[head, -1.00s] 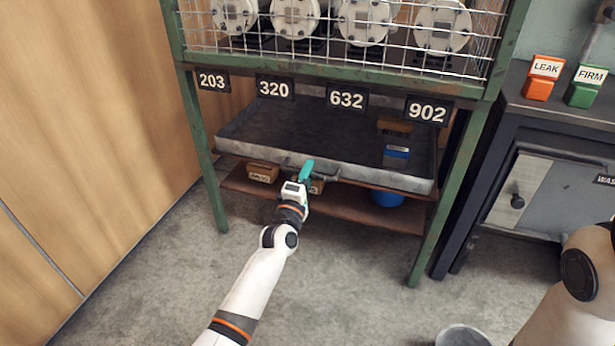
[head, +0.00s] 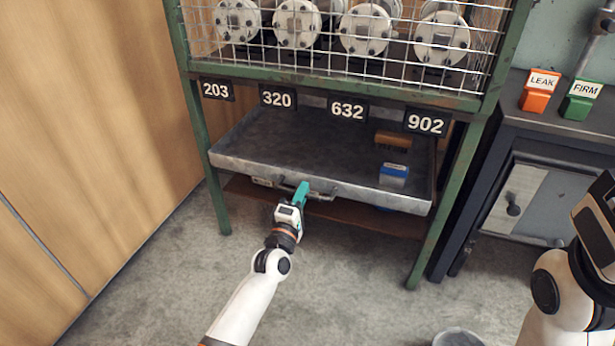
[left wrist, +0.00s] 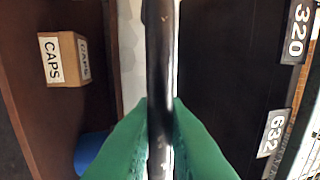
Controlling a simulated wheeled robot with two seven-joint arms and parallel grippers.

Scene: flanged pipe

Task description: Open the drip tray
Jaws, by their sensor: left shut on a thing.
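The drip tray (head: 262,166) is a grey metal pan under the caged shelf, partly slid out toward me. A bar handle (head: 326,194) runs along its front wall. My left gripper (head: 301,193) is shut on this handle. In the left wrist view the green fingers (left wrist: 160,135) close on both sides of the dark handle bar (left wrist: 160,60).
A lower brown shelf (head: 352,220) holds a CAPS box (left wrist: 63,59) and a blue object (left wrist: 90,150). Green posts (head: 209,165) stand on both sides. A dark cabinet with LEAK (head: 536,95) and FIRM (head: 580,100) blocks is at right. A bucket (head: 459,338) stands on the floor in front.

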